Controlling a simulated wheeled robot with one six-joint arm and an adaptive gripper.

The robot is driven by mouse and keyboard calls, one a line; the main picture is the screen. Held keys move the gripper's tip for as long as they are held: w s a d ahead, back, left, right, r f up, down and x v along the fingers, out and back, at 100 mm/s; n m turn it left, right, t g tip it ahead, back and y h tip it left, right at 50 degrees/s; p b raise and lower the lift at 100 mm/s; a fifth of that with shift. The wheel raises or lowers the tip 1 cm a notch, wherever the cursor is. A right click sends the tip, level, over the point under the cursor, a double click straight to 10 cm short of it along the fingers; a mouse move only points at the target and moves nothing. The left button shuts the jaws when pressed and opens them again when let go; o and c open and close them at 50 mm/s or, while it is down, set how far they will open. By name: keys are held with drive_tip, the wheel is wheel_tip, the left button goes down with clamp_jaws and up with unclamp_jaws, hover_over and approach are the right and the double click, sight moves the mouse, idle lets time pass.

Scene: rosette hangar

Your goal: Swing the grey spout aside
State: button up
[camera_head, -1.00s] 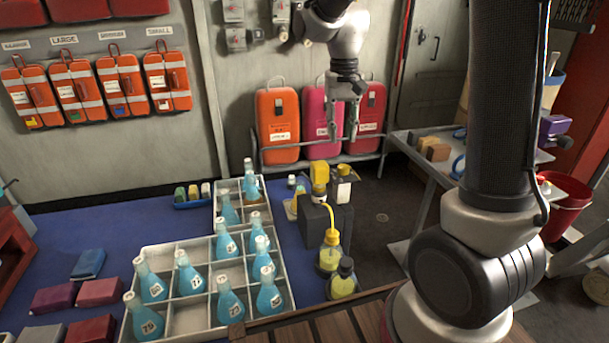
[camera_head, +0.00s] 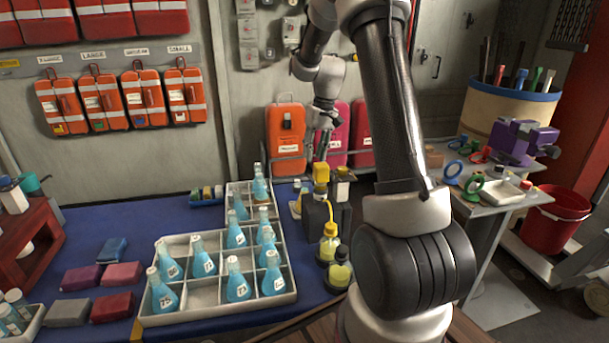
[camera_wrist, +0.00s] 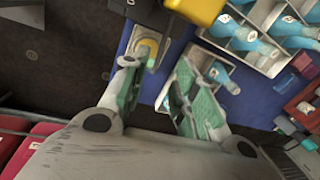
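My gripper (camera_head: 316,150) hangs above and behind the black dispenser box (camera_head: 318,218), in front of the orange and pink cases. In the wrist view its fingers (camera_wrist: 158,92) are spread apart with nothing between them. The dispenser has a yellow block (camera_head: 321,173) on top, which also shows at the top of the wrist view (camera_wrist: 200,8). I cannot clearly make out the grey spout. A small round yellow-topped item (camera_wrist: 148,48) lies beyond the left finger in the wrist view, apart from it.
Divided grey trays (camera_head: 205,302) with several blue flasks fill the blue table left of the dispenser. Orange (camera_head: 286,140) and pink cases stand behind my gripper. A side table (camera_head: 500,200) with a purple device and coloured rings is on the right.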

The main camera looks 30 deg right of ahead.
drive_tip(key=f, duration=0.5)
drive_tip(key=a+f, duration=0.1)
drive_tip(key=f, duration=0.1)
drive_tip(key=shift+w+a+f, duration=0.1)
drive_tip(key=shift+f, duration=0.1)
drive_tip(key=shift+c, duration=0.3)
clamp_jaws()
